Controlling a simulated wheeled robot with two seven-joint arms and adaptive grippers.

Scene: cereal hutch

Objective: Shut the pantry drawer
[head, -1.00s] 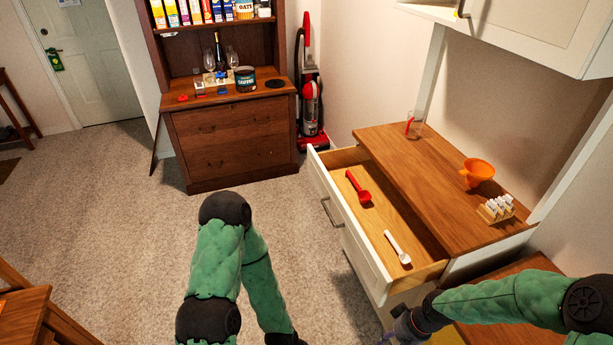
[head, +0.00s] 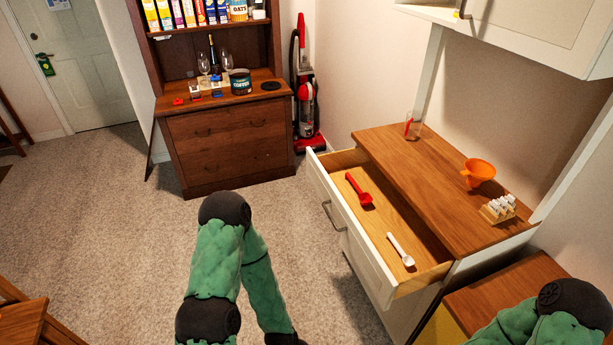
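The pantry drawer (head: 348,225) is pulled well out of the white cabinet under the wooden counter. Its white front has a metal bar handle (head: 333,216) facing the floor space at left. A red scoop (head: 358,189) and a white scoop (head: 401,249) lie inside on the wooden bottom. My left arm hangs down at the lower middle, left of the drawer, and its gripper is out of the frame. My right arm is at the lower right corner, and its gripper is out of the frame too.
On the counter (head: 425,180) stand a clear glass (head: 414,126), an orange funnel (head: 478,172) and a small rack (head: 498,208). A brown hutch (head: 225,146) and a red vacuum (head: 305,100) stand at the back. Carpet (head: 150,240) left of the drawer is clear.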

